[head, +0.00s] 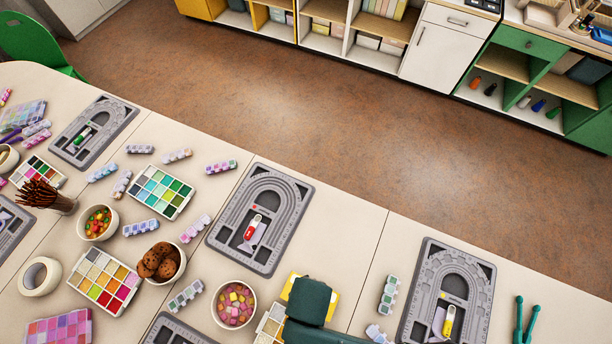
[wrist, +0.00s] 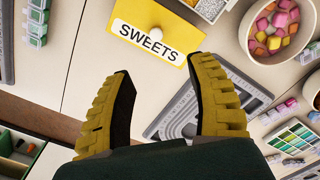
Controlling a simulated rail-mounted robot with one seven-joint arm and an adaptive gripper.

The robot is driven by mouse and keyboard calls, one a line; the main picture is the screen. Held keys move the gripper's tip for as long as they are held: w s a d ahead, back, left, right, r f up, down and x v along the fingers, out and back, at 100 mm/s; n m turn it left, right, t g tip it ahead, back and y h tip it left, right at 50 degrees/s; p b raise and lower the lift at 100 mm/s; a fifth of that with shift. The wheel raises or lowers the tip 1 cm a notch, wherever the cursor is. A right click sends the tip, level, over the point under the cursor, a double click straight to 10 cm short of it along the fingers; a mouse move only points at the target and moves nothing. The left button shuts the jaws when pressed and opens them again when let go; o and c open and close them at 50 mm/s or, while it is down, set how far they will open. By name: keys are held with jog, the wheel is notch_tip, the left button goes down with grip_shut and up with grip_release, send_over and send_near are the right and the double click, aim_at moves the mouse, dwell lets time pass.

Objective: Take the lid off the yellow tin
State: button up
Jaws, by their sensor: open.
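The lid appears to be on the tin. In the head view only yellow edges of the tin (head: 333,306) show, because my dark green arm covers most of it. My gripper (wrist: 166,68) is open and empty, its two yellow ribbed fingers spread apart. The knob lies beyond the fingertips in the wrist view, apart from them. The fingers are hidden in the head view.
A bowl of pink and yellow sweets (head: 234,304) and a compartment tray (head: 268,328) stand left of the tin. Bead boards (head: 447,297) lie on both sides. A bead strip (head: 388,296) is to the right. Some bare table lies between the tin and the right board.

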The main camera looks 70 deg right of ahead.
notch_tip(320, 180, down, 11)
jog(key=shift+s+b, duration=0.1)
jog(key=shift+b, duration=0.8)
jog(key=f, duration=0.5)
jog(key=shift+s+d+f+b, duration=0.15)
jog(key=shift+d+b, duration=0.15)
jog(key=shift+b, duration=0.1)
grip_shut()
